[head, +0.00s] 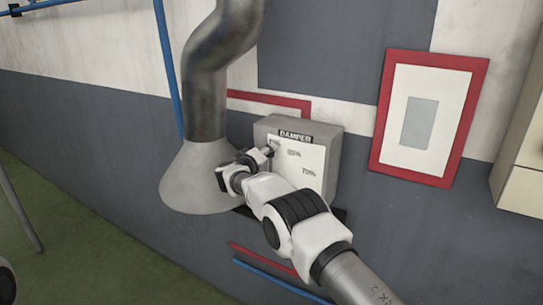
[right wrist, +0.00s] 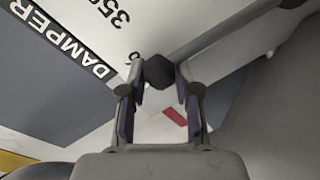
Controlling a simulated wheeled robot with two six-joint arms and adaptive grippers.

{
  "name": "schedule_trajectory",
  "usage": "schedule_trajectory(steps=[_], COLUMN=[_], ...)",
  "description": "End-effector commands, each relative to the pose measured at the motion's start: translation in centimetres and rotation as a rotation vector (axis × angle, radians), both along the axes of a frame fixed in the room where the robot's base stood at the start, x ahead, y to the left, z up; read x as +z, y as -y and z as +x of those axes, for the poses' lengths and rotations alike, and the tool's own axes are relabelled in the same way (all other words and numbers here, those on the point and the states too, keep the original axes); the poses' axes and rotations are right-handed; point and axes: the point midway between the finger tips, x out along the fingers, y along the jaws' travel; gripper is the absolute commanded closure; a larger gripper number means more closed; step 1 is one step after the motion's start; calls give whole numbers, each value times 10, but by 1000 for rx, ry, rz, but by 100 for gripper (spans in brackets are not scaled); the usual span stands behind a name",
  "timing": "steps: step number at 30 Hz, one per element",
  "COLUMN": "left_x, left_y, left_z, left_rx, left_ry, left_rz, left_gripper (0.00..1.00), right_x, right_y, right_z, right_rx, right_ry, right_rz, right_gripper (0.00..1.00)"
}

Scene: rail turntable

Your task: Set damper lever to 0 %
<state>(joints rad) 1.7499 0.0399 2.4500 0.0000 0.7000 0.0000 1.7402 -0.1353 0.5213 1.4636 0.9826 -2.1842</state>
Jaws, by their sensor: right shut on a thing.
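The damper box (head: 328,150) is a grey wall box with a white scale plate and a black DAMPER label (head: 295,136). The scale reads 35% (head: 294,153) and 70% (head: 308,172); a mark at its upper left is partly covered. My right gripper (head: 266,151) is at the plate's upper left, by that covered mark. In the right wrist view its fingers (right wrist: 160,88) are closed on the dark knob of the damper lever (right wrist: 158,70). My left gripper is not in view.
A grey metal duct (head: 205,95) with a flared hood (head: 195,180) stands just left of the box. A red-framed picture (head: 378,130) hangs to the right, with a beige cabinet (head: 520,190) beyond. Red and blue pipes run along the wall.

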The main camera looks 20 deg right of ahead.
Motion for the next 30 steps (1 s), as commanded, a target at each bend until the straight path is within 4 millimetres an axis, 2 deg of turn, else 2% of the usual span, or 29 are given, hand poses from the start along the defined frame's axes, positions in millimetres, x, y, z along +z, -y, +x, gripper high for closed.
schedule_trajectory(steps=[1,13,14,16,17,25,30], left_x=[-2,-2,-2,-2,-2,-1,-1], left_y=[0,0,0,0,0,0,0], left_z=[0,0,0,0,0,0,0], left_rx=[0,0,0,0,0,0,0], left_ry=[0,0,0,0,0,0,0], left_rz=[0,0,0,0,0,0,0], left_gripper=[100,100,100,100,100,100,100], right_x=[-14,-14,-15,-14,-14,-8,-6], right_y=[-2,-2,-2,-2,-2,-1,-10], right_z=[-1,-1,-1,-1,-1,0,-5], right_rx=[2,-1,-1,-1,-1,-1,0], right_ry=[-22,-31,-31,-30,-30,-21,-24], right_rz=[3,-2,-2,-3,-3,-5,-5], right_gripper=[100,100,61,37,34,34,34])
